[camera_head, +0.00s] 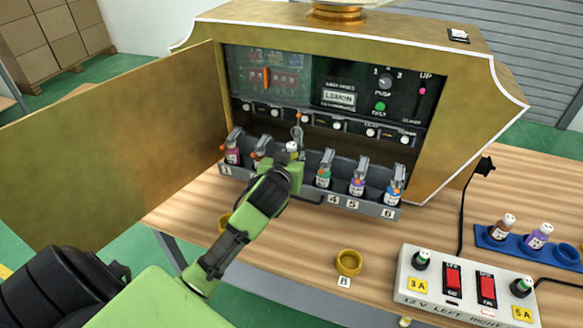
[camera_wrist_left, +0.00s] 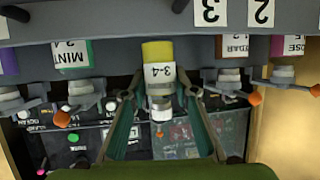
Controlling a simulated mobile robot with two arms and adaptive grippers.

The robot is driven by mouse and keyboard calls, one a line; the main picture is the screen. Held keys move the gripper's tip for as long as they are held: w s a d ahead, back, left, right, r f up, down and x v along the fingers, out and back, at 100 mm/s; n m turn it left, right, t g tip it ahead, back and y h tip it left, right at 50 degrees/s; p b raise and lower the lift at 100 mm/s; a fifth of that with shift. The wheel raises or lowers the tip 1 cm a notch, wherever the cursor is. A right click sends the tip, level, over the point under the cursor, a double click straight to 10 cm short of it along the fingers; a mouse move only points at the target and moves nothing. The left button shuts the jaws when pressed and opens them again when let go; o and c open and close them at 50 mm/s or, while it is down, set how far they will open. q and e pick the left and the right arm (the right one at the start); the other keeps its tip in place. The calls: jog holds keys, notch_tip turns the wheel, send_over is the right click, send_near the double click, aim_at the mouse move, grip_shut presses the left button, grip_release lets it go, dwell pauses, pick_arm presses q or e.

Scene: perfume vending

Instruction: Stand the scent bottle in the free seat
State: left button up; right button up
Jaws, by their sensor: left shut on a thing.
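The scent bottle, with a white cap (camera_head: 292,147), is held in my left gripper (camera_head: 290,165), which is at the front of the grey rack (camera_head: 350,205). In the left wrist view, which is upside down, the bottle (camera_wrist_left: 158,72) has yellow contents and a "3-4" label. My gripper fingers (camera_wrist_left: 160,100) are shut on it near the cap. It is between the MINT bottle (camera_wrist_left: 73,55) and the CEDAR bottle (camera_wrist_left: 232,45), in line with the gap at seat 3. Whether its base touches the seat is hidden. My right gripper is not in view.
Bottles stand in the other seats, with clamps above them. The open gold door (camera_head: 110,150) is at the left. A gold cup (camera_head: 348,262) marked B, a white switch box (camera_head: 465,285) and a blue tray (camera_head: 510,245) with two bottles are on the wooden table.

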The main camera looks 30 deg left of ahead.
pick_arm(q)
notch_tip(320, 180, down, 4)
jog(key=shift+r, duration=0.15)
jog(key=o, duration=1.1)
jog(key=shift+o, duration=0.2)
jog(key=shift+s, duration=0.1)
jog(key=v, duration=1.2)
jog(key=shift+r, duration=0.1)
